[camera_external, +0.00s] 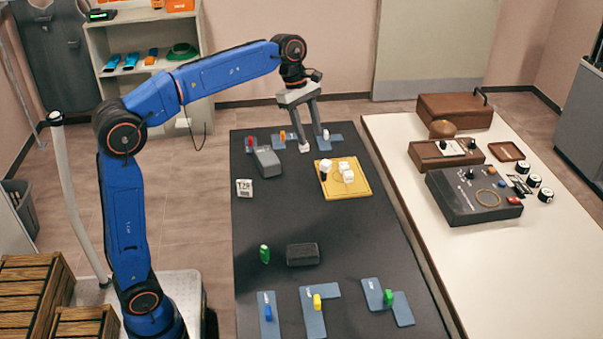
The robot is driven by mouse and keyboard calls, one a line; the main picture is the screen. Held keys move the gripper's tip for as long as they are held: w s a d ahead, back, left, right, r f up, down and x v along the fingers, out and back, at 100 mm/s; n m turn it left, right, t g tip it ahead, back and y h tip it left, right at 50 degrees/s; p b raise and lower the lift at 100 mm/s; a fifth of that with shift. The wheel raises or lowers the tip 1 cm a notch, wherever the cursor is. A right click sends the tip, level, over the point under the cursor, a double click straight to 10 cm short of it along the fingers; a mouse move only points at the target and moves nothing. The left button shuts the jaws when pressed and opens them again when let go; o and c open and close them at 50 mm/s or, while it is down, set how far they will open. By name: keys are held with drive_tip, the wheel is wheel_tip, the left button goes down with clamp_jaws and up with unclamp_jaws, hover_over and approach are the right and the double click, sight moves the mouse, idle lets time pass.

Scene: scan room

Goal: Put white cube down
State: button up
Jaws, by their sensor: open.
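My gripper (314,141) hangs over the far end of the dark table, with its two fingers spread apart and nothing visible between them. Its fingertips look pale. One white piece (325,166) lies at the board's upper left.
A grey block (267,162) and a white labelled cube (244,187) lie left of the board. A dark block (302,254) and a green piece (265,253) lie nearer. Blue-grey plates (314,326) with coloured pieces line the near end. The table's middle is mostly clear.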

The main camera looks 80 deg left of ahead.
drive_tip(key=s+d+f+m, duration=0.3)
drive_tip(key=s+d+m, duration=0.4)
drive_tip(key=s+d, duration=0.25)
drive_tip(key=s+d+f+m+t+y, duration=0.1)
drive_tip(key=s+d+f+m, duration=0.4)
drive_tip(key=s, duration=0.8)
drive_tip(key=s+d+f+m+t+y, duration=0.1)
drive_tip(key=s+d+f+m, duration=0.4)
drive_tip(key=s+f+m, duration=0.7)
wheel_tip(320, 180, down, 5)
drive_tip(key=shift+s+d+r+m, duration=0.2)
drive_tip(key=shift+s+m, duration=0.1)
drive_tip(key=shift+s, duration=0.6)
